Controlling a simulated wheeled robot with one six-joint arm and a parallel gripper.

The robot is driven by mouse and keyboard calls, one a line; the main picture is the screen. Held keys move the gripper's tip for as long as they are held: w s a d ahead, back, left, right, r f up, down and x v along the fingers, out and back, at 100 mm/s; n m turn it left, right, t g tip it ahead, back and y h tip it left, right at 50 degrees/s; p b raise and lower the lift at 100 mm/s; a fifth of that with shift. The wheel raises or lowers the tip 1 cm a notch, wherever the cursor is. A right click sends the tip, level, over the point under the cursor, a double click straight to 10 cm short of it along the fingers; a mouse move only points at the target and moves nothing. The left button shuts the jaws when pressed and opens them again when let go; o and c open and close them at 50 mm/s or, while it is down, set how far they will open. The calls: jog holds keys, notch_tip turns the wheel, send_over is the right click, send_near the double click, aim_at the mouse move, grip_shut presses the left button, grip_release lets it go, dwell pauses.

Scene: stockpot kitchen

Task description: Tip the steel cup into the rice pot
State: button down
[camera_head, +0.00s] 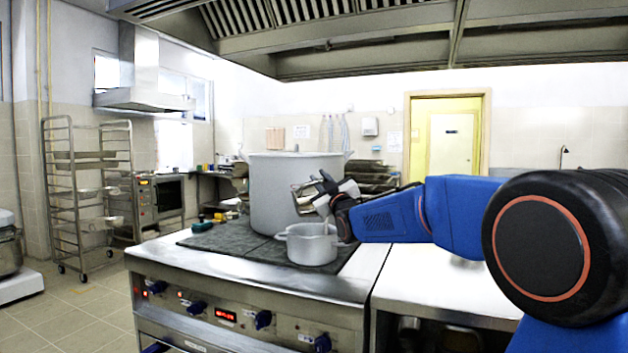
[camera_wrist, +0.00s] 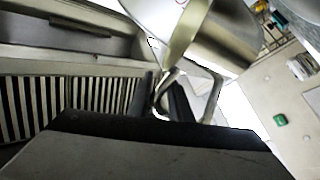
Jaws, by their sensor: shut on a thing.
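The steel cup (camera_head: 304,197) is in the air in front of the large stockpot, above the small grey pot. It is small and partly covered by my gripper, and it looks tilted. In the wrist view the cup (camera_wrist: 225,40) is large and shiny at the top. My gripper (camera_head: 327,197) is shut on the cup's handle; the two dark fingers (camera_wrist: 168,95) show on either side of it. The small grey pot (camera_head: 308,248), likely the rice pot, stands on the dark stove top below. The insides of the cup and pot are hidden.
A large stockpot (camera_head: 270,195) stands close behind the small pot. The stove (camera_head: 240,285) has a front edge with knobs. A steel counter (camera_head: 440,285) lies to the right. A range hood (camera_head: 370,45) hangs above. A rack (camera_head: 85,200) stands far left.

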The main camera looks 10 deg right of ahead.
jog(key=d+f+m+h, duration=0.1)
jog(key=d+m+h, duration=0.5)
jog(key=d+m, duration=0.3)
jog(key=shift+d+f+m, duration=0.2)
jog(key=shift+f+m, duration=0.2)
jog(key=shift+m, duration=1)
jog(key=shift+a, duration=0.1)
dwell(1.8)
